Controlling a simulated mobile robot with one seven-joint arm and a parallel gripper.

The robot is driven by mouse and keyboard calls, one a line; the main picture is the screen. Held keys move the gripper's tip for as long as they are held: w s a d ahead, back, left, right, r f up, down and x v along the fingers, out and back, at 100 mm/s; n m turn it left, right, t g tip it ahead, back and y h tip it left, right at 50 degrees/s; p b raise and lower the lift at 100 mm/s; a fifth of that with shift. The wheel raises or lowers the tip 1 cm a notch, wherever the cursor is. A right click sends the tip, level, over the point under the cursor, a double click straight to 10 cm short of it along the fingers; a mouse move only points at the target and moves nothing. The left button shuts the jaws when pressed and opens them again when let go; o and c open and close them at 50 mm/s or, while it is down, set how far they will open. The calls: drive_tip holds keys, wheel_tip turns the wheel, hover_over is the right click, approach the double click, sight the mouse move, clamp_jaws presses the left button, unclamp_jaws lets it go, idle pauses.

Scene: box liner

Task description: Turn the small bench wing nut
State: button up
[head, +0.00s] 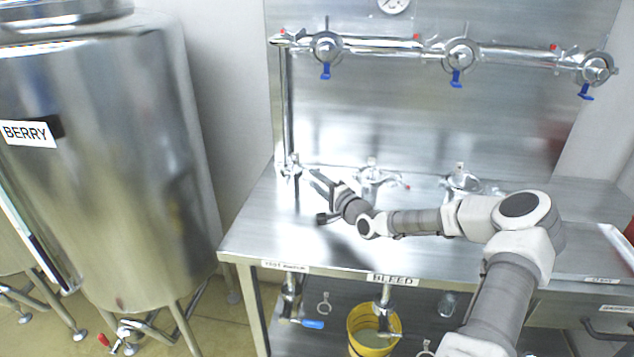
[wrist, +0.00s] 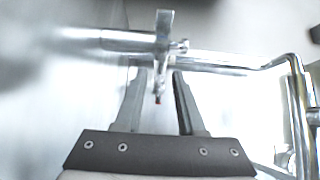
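A small clamp (head: 291,166) sits on the vertical pipe at the bench's left end. In the wrist view, a pale upright metal piece (wrist: 164,27), which looks like the clamp's wing nut, crosses a horizontal pipe beyond my fingertips. A thin stem with a red tip hangs below it, between the fingers in the picture. In the head view my gripper (head: 315,177) is just right of the clamp. Whether a finger touches the nut cannot be told.
The steel bench (head: 260,225) is mostly clear at front left. Other clamped fittings (head: 374,175) stand behind my arm. A pipe manifold (head: 400,46) with blue-handled valves runs above. A yellow bucket (head: 362,322) is below. A large tank (head: 100,180) stands left.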

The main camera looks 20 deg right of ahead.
clamp_jaws()
